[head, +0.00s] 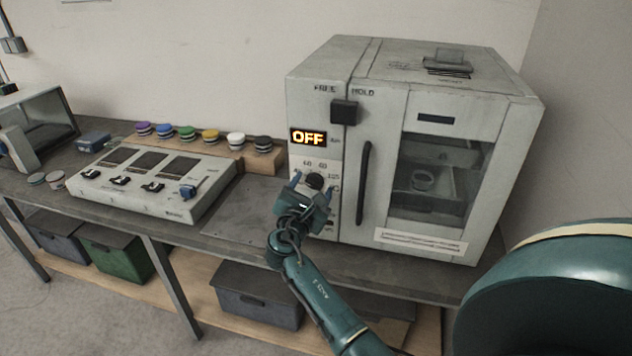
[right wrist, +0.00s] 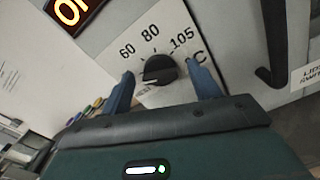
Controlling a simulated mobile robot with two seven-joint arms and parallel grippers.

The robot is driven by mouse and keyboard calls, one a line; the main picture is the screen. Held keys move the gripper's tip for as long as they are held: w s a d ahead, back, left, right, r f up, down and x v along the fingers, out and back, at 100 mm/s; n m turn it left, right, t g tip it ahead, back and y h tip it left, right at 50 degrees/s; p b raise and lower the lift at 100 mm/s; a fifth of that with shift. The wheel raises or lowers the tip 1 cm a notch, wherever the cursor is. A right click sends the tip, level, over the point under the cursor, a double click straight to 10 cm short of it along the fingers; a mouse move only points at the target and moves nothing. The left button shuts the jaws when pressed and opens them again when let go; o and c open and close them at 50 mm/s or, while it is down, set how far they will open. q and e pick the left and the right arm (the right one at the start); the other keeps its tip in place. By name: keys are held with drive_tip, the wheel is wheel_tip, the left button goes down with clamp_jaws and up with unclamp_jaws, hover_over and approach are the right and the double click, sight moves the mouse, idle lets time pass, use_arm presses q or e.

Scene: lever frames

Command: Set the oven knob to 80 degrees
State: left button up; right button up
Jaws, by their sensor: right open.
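The oven (head: 445,150) is a pale box on the bench, with its door shut. Its display (head: 308,138) reads OFF. The round black oven knob (head: 314,181) is on the panel below the display. In the right wrist view the knob (right wrist: 160,69) sits on a white dial plate (right wrist: 165,35) marked 60, 80 and 105; a pale mark shows at its lower left, away from the 80. My right gripper (head: 314,185) is open in front of the knob, its blue fingers to either side. I cannot tell whether they touch it. My left gripper is out of view.
A black slider (head: 344,111) sits between the FREE and HOLD labels. The vertical door handle (head: 364,183) is close to the right of the knob. A switch console (head: 150,188) and a row of coloured discs (head: 187,133) are to the left.

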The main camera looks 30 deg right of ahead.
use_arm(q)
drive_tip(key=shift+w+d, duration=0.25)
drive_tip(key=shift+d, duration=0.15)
use_arm(e)
drive_tip(key=shift+w+d, duration=0.2)
drive_tip(key=shift+c, duration=0.5)
drive_tip(key=c, duration=0.9)
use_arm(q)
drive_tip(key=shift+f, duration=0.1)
